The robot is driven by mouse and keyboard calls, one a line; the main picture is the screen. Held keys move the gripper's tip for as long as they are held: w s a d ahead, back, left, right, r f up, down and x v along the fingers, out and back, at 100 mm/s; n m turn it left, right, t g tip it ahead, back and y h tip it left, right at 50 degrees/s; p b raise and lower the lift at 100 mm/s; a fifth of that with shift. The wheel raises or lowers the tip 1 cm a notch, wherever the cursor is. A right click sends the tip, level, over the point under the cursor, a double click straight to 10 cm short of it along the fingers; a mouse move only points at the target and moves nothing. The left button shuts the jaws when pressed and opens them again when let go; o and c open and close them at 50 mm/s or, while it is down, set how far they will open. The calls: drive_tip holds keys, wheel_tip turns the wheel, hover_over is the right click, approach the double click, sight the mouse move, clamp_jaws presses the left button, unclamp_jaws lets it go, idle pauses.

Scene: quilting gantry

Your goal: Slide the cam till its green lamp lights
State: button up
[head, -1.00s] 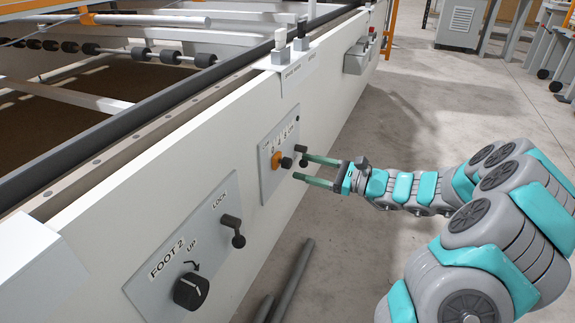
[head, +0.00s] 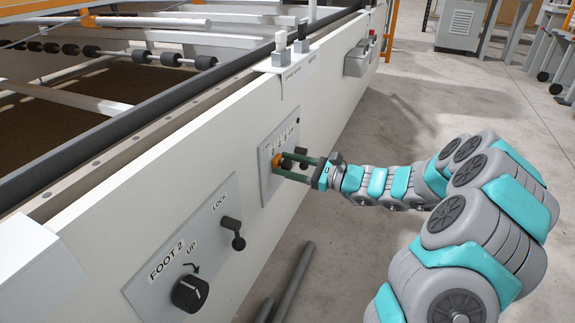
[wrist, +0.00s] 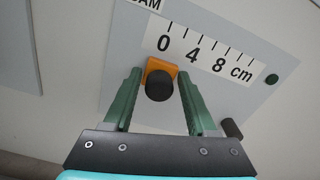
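The cam is an orange block with a round black knob (wrist: 159,86), at the 0 end of a 0–4–8 cm scale in the wrist view. In the head view its orange part (head: 277,159) shows at the left of the small CAM panel (head: 267,190). A small round dark green lamp (wrist: 271,78) sits right of the scale and looks unlit. My gripper (wrist: 160,76) is open, its green fingers on either side of the knob with narrow gaps. In the head view my gripper (head: 284,163) reaches up to the panel.
A black peg (wrist: 231,128) stands out from the panel, right of my right finger. Nearer in the head view is a FOOT 2 panel with a black dial (head: 190,292) and a LOCK lever (head: 232,232). Dark rods (head: 292,285) are below on the floor.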

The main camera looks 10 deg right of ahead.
clamp_jaws()
idle(0.3)
drive_tip(key=shift+w+d+r+p, duration=0.1)
drive_tip(key=shift+w+d+p, duration=0.15)
drive_tip(key=shift+p, duration=0.35)
drive_tip(key=shift+w+d, duration=0.15)
drive_tip(key=shift+w, duration=0.1)
drive_tip(key=shift+o, duration=2.2)
unclamp_jaws()
